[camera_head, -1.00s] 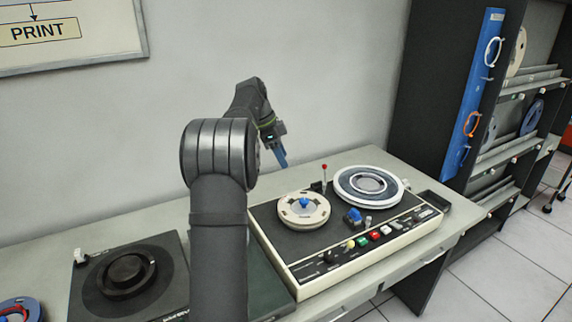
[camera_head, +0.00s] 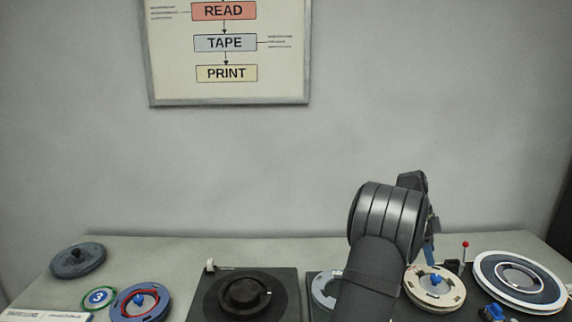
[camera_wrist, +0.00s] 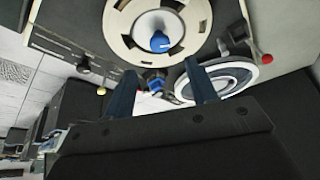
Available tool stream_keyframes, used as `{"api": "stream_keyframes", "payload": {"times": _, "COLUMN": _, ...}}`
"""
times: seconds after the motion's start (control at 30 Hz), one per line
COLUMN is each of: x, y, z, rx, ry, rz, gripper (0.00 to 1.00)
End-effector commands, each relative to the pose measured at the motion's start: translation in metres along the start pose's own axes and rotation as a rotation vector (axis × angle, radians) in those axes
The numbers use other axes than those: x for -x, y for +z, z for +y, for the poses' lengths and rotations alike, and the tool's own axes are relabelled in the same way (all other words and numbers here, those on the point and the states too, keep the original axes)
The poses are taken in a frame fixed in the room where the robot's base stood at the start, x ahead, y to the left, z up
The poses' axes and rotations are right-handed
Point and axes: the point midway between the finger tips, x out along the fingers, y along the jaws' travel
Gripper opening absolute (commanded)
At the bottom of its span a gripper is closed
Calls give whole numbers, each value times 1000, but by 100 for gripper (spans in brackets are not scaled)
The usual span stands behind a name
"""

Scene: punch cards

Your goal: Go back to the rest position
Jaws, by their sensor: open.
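My gripper (camera_wrist: 160,80) is open and empty in the wrist view, with its two dark blue fingers spread apart. In the head view the gripper is mostly hidden behind my arm, and only a blue finger (camera_head: 430,250) shows. It is above the tape machine, close to the cream reel (camera_head: 435,286) with a blue hub. In the wrist view the same cream reel (camera_wrist: 118,28) shows beyond the fingers, apart from them.
A large white-rimmed reel (camera_head: 519,281) and a red-tipped lever (camera_head: 465,250) are at the right. A black turntable unit (camera_head: 205,300) is at the middle.

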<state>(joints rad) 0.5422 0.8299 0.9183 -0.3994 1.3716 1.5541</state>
Motion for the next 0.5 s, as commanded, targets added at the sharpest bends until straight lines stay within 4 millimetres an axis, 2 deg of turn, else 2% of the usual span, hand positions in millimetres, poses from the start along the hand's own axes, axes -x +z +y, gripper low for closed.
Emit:
{"api": "stream_keyframes", "payload": {"times": 0.1, "x": -26, "y": 0, "z": 1, "rx": 1, "ry": 4, "rz": 0, "gripper": 52}}
{"api": "stream_keyframes", "payload": {"times": 0.3, "x": -58, "y": 0, "z": 1, "rx": 0, "ry": 3, "rz": 0, "gripper": 52}}
{"api": "stream_keyframes", "payload": {"times": 0.5, "x": -75, "y": 0, "z": 0, "rx": 0, "ry": 1, "rz": 0, "gripper": 52}}
